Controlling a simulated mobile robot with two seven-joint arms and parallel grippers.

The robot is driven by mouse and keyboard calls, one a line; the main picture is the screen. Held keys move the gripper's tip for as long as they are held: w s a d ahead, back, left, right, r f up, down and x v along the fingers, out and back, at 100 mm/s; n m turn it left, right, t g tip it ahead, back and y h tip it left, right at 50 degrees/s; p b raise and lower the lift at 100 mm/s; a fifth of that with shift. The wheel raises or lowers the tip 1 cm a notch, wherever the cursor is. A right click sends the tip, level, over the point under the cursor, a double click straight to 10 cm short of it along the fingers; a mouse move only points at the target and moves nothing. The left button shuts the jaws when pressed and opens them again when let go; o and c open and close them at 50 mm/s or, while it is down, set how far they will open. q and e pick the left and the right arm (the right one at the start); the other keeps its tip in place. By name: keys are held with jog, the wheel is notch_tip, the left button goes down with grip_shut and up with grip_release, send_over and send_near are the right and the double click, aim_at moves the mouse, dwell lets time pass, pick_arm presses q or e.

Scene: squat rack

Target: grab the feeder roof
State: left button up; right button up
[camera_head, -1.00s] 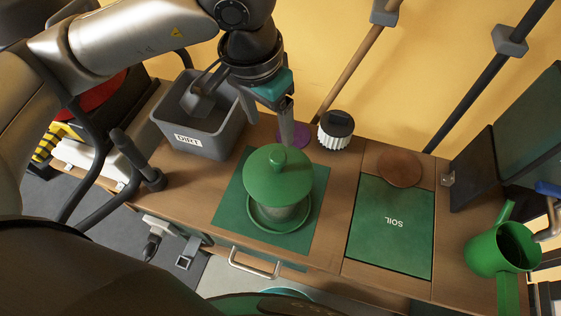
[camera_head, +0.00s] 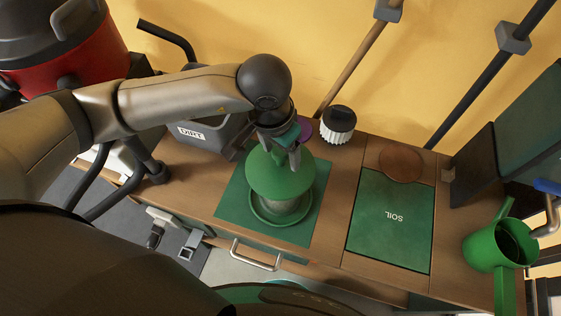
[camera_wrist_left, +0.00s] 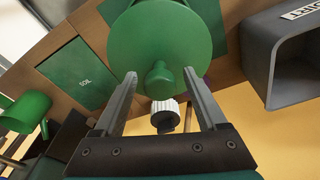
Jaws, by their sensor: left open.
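The feeder roof (camera_head: 280,180) is a green round cover on top of the feeder, above a green tray (camera_head: 281,212) on a green mat (camera_head: 232,201). In the left wrist view the roof (camera_wrist_left: 162,40) shows its small green knob (camera_wrist_left: 159,80) between the finger tips. My left gripper (camera_head: 284,160) is over the back part of the roof and partly hides its knob in the head view. In the left wrist view its two fingers (camera_wrist_left: 160,85) are spread apart, one on each side of the knob, with a gap to it. My right gripper is not in view.
A grey bin marked DIRT (camera_head: 196,136) stands left behind the feeder. A white and black brush (camera_head: 338,125) stands behind it. A green soil lid (camera_head: 391,222) and a green watering can (camera_head: 490,248) are to the right.

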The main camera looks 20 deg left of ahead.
pick_arm(q)
grip_shut()
dwell(0.6)
dwell(0.3)
